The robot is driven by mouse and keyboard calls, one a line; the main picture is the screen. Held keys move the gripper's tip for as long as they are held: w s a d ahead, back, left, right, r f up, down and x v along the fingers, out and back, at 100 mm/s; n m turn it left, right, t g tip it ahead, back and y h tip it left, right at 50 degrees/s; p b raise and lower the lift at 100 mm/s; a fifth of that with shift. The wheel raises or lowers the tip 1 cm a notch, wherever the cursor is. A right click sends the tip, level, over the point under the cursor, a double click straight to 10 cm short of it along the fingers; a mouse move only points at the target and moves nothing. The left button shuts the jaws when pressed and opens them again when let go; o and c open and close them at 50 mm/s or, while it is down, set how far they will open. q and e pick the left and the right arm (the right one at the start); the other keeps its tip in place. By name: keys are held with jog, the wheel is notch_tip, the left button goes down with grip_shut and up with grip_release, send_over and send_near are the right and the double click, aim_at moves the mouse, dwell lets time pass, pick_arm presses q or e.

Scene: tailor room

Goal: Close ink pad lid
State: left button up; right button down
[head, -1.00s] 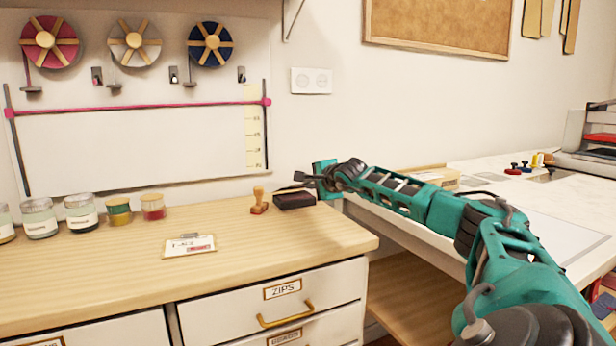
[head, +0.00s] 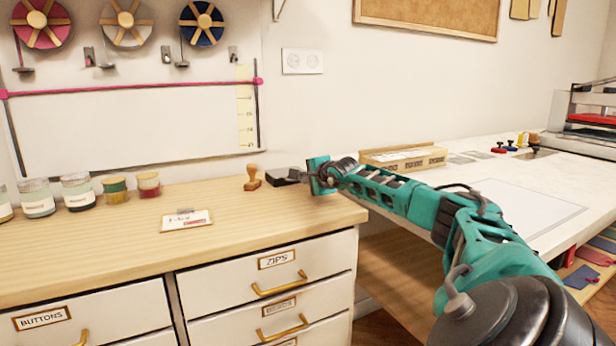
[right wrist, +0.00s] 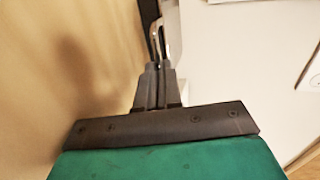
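The dark ink pad (head: 281,179) lies near the back right corner of the wooden counter, to the right of a wooden stamp. My right gripper (head: 301,173) is at its right side, low and close to it, and hides part of it. I cannot tell whether they touch, or how far the lid stands open. In the right wrist view the fingers (right wrist: 156,72) are together, with no object clearly between them. A dark, shiny edge, too blurred to name, shows beyond the fingers. My left gripper is not in view.
The wooden stamp (head: 252,179) stands close to the pad's left. A white table (head: 490,175) with a wooden box (head: 403,158) is on the right.

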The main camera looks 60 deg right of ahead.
jog(key=shift+w+f, duration=0.1)
jog(key=c, duration=1.5)
grip_release()
jog(key=shift+w+d+f, duration=0.1)
jog(key=shift+w+f, duration=0.25)
jog(key=shift+f, duration=0.1)
jog(key=shift+c, duration=0.2)
jog(key=o, duration=0.3)
jog(key=shift+s, duration=0.15)
